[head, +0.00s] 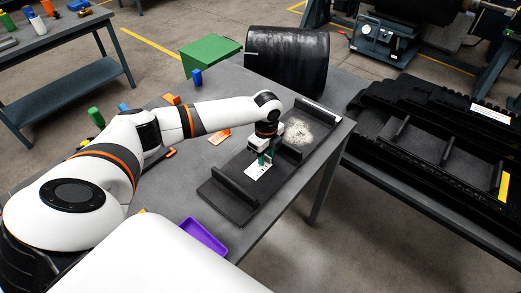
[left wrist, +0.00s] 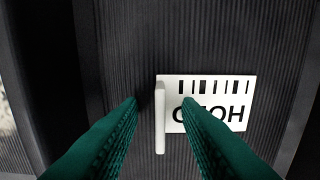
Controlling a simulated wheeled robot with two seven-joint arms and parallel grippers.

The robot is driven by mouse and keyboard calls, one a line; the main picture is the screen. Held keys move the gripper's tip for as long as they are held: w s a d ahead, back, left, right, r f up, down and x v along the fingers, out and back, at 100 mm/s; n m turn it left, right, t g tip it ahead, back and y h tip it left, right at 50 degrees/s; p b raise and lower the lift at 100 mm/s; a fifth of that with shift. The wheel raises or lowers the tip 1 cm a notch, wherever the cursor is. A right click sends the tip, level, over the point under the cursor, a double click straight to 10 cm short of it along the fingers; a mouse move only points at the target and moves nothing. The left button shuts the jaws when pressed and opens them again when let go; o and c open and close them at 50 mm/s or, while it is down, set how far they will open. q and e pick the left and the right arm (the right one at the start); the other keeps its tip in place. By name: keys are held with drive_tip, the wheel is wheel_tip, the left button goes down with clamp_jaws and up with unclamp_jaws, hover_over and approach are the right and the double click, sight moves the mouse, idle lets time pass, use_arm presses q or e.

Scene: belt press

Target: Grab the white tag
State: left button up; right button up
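The white tag (head: 256,172) lies on a black ribbed belt piece (head: 230,200) on the grey table. In the left wrist view the tag (left wrist: 221,87) shows black bars, upside-down letters and a raised white tab (left wrist: 160,120) at its left edge. My left gripper (head: 264,162) is directly above the tag. Its green fingers (left wrist: 158,101) are open, one on each side of the tab, with visible gaps. The right fingertip covers part of the lettering. Whether the fingers reach down to the tab's height I cannot tell. My right gripper is not in view.
Raised black cleats (head: 232,187) cross the belt piece on both sides of the tag. A pale powder patch (head: 298,132) lies beyond it. A purple tray (head: 203,236) stands at the table's near edge. A larger black cleated belt (head: 440,150) lies at right.

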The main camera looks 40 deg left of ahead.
sight(266, 155)
use_arm(q)
drive_tip(key=shift+c, duration=0.5)
clamp_jaws()
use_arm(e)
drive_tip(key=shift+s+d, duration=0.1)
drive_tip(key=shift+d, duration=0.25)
use_arm(q)
drive_tip(key=shift+r, duration=0.1)
